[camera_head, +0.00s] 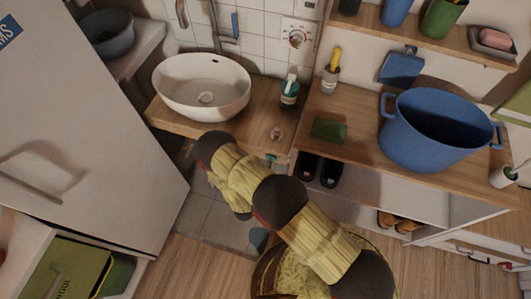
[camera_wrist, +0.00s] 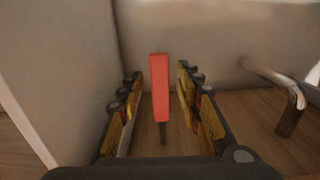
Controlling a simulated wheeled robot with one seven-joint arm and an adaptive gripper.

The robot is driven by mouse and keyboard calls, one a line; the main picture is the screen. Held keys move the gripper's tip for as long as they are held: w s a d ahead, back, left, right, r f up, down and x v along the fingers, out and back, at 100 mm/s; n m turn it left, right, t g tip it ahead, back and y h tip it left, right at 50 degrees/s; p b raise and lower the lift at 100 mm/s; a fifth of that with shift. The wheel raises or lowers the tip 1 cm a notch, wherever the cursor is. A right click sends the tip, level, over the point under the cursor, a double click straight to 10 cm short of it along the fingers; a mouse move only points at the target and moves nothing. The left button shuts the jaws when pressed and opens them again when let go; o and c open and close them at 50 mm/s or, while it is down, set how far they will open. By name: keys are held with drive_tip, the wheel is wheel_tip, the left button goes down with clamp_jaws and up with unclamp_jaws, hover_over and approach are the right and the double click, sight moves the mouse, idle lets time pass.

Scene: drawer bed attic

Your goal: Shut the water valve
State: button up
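A red bar-shaped handle (camera_wrist: 160,88), which looks like the valve's lever, stands upright in the middle of the wrist view, with a thin dark stem below it. My gripper (camera_wrist: 158,76) is open, with one yellow-and-black finger on each side of the handle. Gaps show between the handle and both fingers, so it appears not to be gripped. In the head view, my arm reaches down below the sink counter and hides the gripper and handle there.
A bent metal pipe (camera_wrist: 290,112) is right of my gripper, and a pale wall (camera_wrist: 70,70) is close on the left. A white fridge (camera_head: 80,110) stands left.

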drive_tip(key=shift+w, duration=0.25)
drive_tip(key=shift+c, duration=0.6)
drive_tip(key=c, duration=0.7)
drive_tip(key=shift+d, duration=0.1)
clamp_jaws()
